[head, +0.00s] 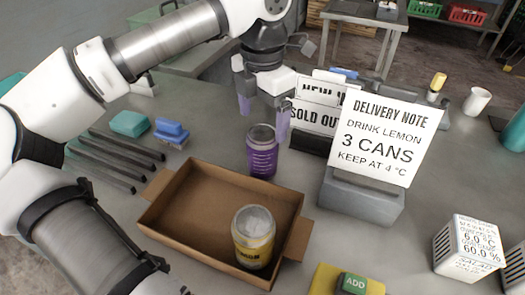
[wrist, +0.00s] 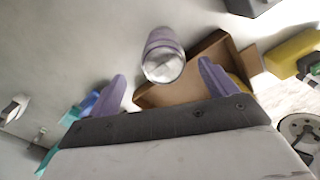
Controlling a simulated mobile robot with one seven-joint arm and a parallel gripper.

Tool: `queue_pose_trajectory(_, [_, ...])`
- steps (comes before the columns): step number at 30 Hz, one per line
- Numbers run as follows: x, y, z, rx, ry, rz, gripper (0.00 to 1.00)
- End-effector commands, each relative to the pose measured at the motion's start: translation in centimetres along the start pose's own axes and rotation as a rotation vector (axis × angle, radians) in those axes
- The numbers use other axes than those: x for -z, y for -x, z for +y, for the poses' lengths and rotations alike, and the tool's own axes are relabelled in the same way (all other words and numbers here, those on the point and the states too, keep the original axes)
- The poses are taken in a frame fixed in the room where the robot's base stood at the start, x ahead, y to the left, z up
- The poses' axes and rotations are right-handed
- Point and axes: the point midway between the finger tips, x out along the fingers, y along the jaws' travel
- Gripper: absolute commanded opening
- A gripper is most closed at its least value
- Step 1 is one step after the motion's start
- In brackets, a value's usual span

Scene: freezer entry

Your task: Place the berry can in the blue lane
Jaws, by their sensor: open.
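A purple-labelled can (head: 262,152), which I take as the berry can, stands upright on the grey counter behind the cardboard tray. Its label is too small to read. My gripper (head: 263,122) is open and empty, with its purple fingers just behind the can. In the wrist view the can (wrist: 164,55) shows between and beyond the fingertips (wrist: 162,76), not gripped. Dark rails (head: 112,160) form lanes at the left. A blue block (head: 171,130) and a teal block (head: 128,123) stand at their far ends. Which lane counts as blue is not fully clear.
The cardboard tray (head: 160,222) holds a yellow-labelled can (head: 253,238). A delivery note (head: 382,140) on a grey stand and a "sold out" sign (head: 314,117) are right of my gripper. A yellow item with a green ADD button (head: 353,284) sits in front.

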Motion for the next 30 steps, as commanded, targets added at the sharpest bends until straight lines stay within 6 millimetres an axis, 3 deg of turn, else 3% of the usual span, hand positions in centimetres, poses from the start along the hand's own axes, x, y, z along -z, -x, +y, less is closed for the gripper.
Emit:
queue_pose_trajectory(5, [0.1,-1.1,-0.1,0.002,0.0,0.0,0.85])
queue_pose_trajectory(15, [0.4,-5.4,-0.4,0.002,0.0,-0.001,0.85])
queue_pose_trajectory(23, [0.4,-5.8,-0.4,0.001,0.001,-0.002,0.85])
queue_pose_trajectory(30, [0.4,-5.7,-0.4,0.001,0.0,-0.002,0.53])
